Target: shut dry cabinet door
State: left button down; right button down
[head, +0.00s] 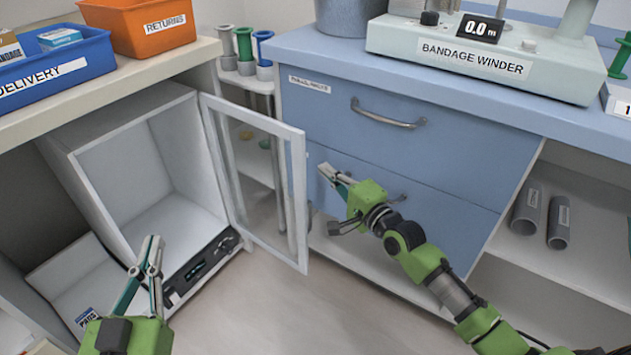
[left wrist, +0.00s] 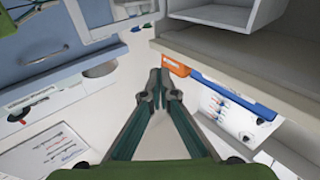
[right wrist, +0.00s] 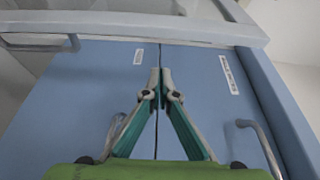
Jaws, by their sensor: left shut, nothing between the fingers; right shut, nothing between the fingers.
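The dry cabinet (head: 150,170) stands open under the left counter, and its inside looks empty. Its glazed, white-framed door (head: 298,200) is hinged on the right side and swung outward. My left gripper (head: 150,245) is shut and empty, in front of the cabinet opening at its lower left. My right gripper (head: 328,172) is shut and empty, just right of the door's free edge, before the blue drawers; it also shows shut in the right wrist view (right wrist: 161,75). In the left wrist view the left fingers (left wrist: 160,75) are closed together.
Blue drawers (head: 430,150) with bar handles stand right of the door. A blue delivery bin (head: 75,72) and an orange returns bin (head: 150,45) sit on the left counter. A bandage winder (head: 480,60) stands on the blue counter. The floor (head: 270,310) ahead is clear.

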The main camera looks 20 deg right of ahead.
pick_arm(q)
jog(key=shift+s+d+r+t, duration=0.15)
jog(key=shift+r+t, duration=0.2)
jog(key=shift+r, duration=0.35)
jog(key=shift+s+a+r+t, duration=0.1)
jog(key=shift+r+t, duration=0.25)
jog(key=shift+r, duration=0.3)
pick_arm(e)
jog(key=shift+s+a, duration=0.3)
jog(key=shift+a, duration=0.6)
jog(key=shift+s+a, duration=0.25)
jog(key=shift+a, duration=0.65)
pick_arm(q)
jog(key=shift+d+f, duration=0.1)
pick_arm(e)
jog(key=shift+a, duration=0.15)
